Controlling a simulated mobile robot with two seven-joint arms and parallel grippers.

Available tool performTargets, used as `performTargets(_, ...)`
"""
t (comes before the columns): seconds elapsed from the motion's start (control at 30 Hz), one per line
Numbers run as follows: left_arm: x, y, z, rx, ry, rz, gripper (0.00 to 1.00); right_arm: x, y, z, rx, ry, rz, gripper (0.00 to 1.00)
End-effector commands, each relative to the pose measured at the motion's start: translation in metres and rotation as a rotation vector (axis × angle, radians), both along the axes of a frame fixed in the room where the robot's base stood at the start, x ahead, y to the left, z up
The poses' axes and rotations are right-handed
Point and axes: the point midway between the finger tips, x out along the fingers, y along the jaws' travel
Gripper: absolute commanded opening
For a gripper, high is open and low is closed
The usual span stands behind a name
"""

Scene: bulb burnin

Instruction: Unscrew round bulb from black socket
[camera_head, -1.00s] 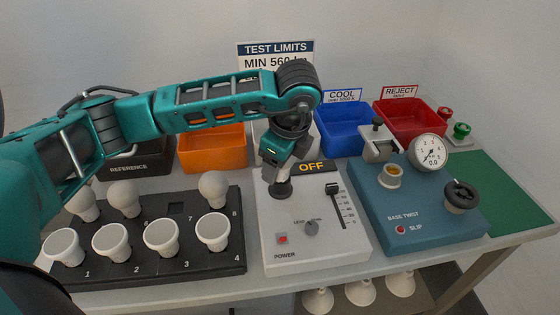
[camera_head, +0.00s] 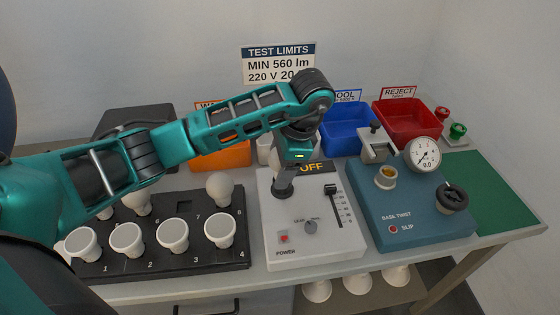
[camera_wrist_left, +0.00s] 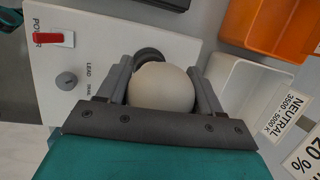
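The round bulb (camera_wrist_left: 162,88) is a plain off-white globe between the two grey fingers of my left gripper (camera_head: 284,184) in the left wrist view. The fingers lie close against both sides of it. The black socket (camera_wrist_left: 149,56) shows partly beyond the bulb, on the white tester (camera_head: 342,243). In the head view my left gripper points down over the socket, and the gripper hides the bulb. I cannot tell how far the bulb sits in the socket. My right gripper is not in view.
A black rack (camera_head: 183,262) with several white bulbs stands left of the tester. A blue base-twist unit (camera_head: 430,228) with a gauge stands right. Orange (camera_head: 222,153), blue (camera_head: 347,142) and red (camera_head: 407,130) bins stand behind. The green mat (camera_head: 500,197) is clear.

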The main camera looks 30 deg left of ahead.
Motion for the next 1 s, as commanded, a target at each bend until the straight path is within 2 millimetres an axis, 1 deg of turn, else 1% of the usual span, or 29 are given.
performTargets(0.03, 0.0, 0.0, 0.0, 0.0, 0.0, -0.001, 0.7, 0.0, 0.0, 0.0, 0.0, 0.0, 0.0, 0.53)
performTargets(0.13, 0.0, 0.0, 0.0, 0.001, 0.0, -0.001, 0.8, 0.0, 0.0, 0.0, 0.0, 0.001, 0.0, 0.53)
performTargets(0.17, 0.0, 0.0, 0.0, 0.001, 0.0, -0.001, 0.81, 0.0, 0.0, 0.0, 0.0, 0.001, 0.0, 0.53)
performTargets(0.37, 0.0, 0.001, 0.0, 0.002, -0.001, -0.006, 0.81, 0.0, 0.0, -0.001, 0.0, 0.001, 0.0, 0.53)
performTargets(0.43, 0.0, 0.001, -0.001, 0.002, -0.001, -0.048, 0.81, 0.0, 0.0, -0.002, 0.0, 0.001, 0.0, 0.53)
performTargets(0.47, 0.0, 0.001, -0.001, 0.003, -0.001, -0.081, 0.81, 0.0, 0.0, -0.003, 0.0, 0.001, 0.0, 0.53)
performTargets(0.67, 0.002, 0.0, -0.003, 0.004, -0.004, -0.408, 0.81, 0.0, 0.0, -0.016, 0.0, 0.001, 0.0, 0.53)
performTargets(1.0, 0.003, -0.002, -0.005, 0.003, -0.004, -0.942, 0.81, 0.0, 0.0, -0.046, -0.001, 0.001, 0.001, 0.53)
